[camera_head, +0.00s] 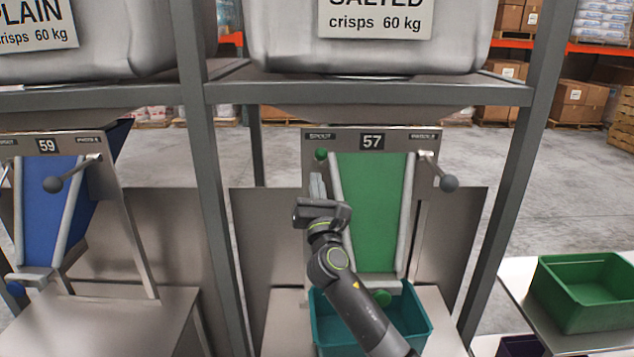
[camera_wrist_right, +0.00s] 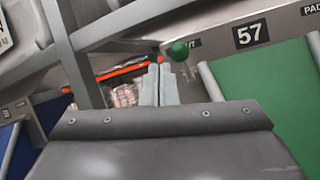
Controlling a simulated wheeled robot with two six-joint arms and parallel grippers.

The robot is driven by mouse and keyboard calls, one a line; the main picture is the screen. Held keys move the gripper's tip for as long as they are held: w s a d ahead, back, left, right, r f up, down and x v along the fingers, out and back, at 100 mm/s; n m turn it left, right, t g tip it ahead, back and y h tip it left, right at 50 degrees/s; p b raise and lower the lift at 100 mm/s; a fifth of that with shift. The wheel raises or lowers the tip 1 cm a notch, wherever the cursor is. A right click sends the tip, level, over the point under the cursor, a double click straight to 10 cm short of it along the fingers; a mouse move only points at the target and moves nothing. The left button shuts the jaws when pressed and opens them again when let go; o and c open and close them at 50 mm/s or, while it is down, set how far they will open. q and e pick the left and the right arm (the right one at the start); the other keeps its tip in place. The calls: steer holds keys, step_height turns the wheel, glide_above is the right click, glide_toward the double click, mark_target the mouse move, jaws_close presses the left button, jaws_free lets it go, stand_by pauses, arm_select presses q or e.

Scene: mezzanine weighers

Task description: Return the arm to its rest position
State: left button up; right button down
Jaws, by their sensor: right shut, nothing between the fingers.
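My right arm reaches up from the bottom of the head view, in front of weigher 57. My right gripper (camera_head: 316,186) is shut and empty, its fingers pointing up beside the left edge of the green chute (camera_head: 372,205). In the right wrist view the shut fingers (camera_wrist_right: 159,84) stand just left of the green knob (camera_wrist_right: 178,51) on the weigher's panel. Whether they touch the panel I cannot tell. My left gripper is not in the head view.
A teal crate (camera_head: 421,325) stands below the chute, partly behind my arm. A grey-knobbed lever (camera_head: 449,184) sticks out at right. Steel posts (camera_head: 207,180) flank the weigher. A green crate (camera_head: 575,310) sits on the right-hand table. Weigher 59 (camera_head: 47,146) is at left.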

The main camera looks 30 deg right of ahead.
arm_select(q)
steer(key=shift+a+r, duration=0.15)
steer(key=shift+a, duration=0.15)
arm_select(e)
steer(key=shift+s+a+r, duration=0.2)
steer(key=shift+s+r, duration=0.1)
steer(key=shift+s, duration=0.3)
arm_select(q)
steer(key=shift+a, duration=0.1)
